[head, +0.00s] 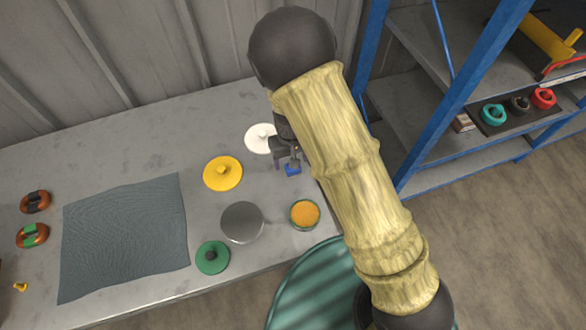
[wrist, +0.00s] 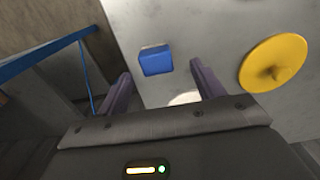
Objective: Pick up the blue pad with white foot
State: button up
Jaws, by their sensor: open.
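The blue pad (head: 293,170) is on the grey table near its right edge, partly hidden behind my gripper in the head view. In the wrist view the blue pad (wrist: 156,62) is a small block with a thin pale strip along its far edge; most of any white foot is hidden. My gripper (head: 285,156) is over the table close to the pad. In the wrist view my gripper (wrist: 160,72) is open, with one finger on each side of the pad's line and the pad ahead between them. I see no contact.
A white disc (head: 260,138), yellow disc (head: 222,173), grey disc (head: 242,222), green disc (head: 212,257) and an orange-filled bowl (head: 305,213) are nearby. A dark mat (head: 125,240) lies left. A blue-framed shelf (head: 440,105) stands right of the table.

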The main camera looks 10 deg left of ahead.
aim_at(293, 170)
jog(key=shift+w+d+f, duration=0.1)
jog(key=shift+d+f, duration=0.05)
jog(key=shift+f, duration=1.15)
jog(key=shift+w+d+f, duration=0.1)
jog(key=shift+f, duration=1.2)
jog(key=c, duration=1.1)
